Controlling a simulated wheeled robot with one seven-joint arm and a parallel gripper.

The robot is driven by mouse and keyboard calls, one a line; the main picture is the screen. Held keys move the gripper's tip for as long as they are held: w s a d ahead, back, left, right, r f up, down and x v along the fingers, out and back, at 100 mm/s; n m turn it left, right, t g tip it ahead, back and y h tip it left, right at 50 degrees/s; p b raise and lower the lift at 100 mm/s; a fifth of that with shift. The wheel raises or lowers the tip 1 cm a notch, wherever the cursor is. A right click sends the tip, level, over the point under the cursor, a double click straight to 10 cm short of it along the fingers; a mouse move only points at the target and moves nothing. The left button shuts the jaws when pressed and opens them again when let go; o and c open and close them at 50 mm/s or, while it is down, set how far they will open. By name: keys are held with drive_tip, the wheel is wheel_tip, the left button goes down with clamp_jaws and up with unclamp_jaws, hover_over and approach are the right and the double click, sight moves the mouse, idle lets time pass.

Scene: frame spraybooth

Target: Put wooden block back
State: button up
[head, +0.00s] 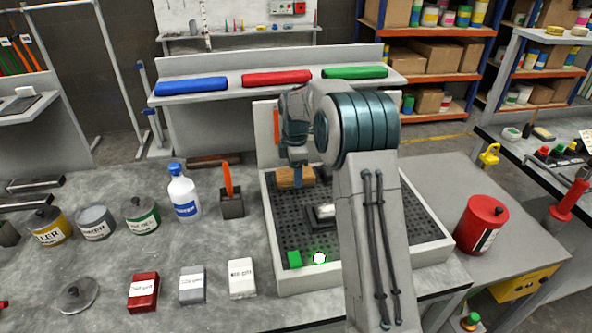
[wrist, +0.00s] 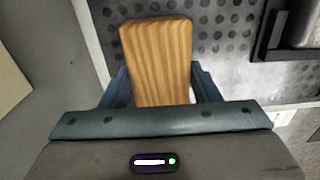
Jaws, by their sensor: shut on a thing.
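The wooden block (wrist: 158,52) is light brown with a straight grain. In the wrist view it sits between the blue fingers of my gripper (wrist: 158,88), which are shut on it. In the head view my gripper (head: 297,180) points down over the back left part of the booth tray, with the block (head: 288,178) at its fingertips. The tray has a dark perforated floor (head: 285,222) and a pale rim (head: 300,283). I cannot tell whether the block touches the floor.
A dark holder with a pale piece (head: 325,211) stands on the tray floor, partly behind my arm.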

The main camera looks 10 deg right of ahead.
drive_tip(key=shift+f, duration=0.15)
drive_tip(key=o, duration=0.9)
wheel_tip(320, 180, up, 12)
drive_tip(key=s+r+m, duration=0.4)
drive_tip(key=s+m, duration=0.1)
drive_tip(key=s, duration=0.4)
drive_tip(key=s+f+m+t, duration=0.1)
drive_tip(key=s+m, duration=0.3)
drive_tip(key=s, duration=0.5)
drive_tip(key=s+f+m+t, duration=0.1)
drive_tip(key=s+f+m, duration=0.2)
drive_tip(key=s, duration=0.6)
drive_tip(key=s+f+m+t, duration=0.1)
drive_tip(key=s+f+m, duration=0.2)
drive_tip(key=s+m, duration=0.3)
drive_tip(key=shift+s+d, duration=0.2)
drive_tip(key=shift+s, duration=1.4)
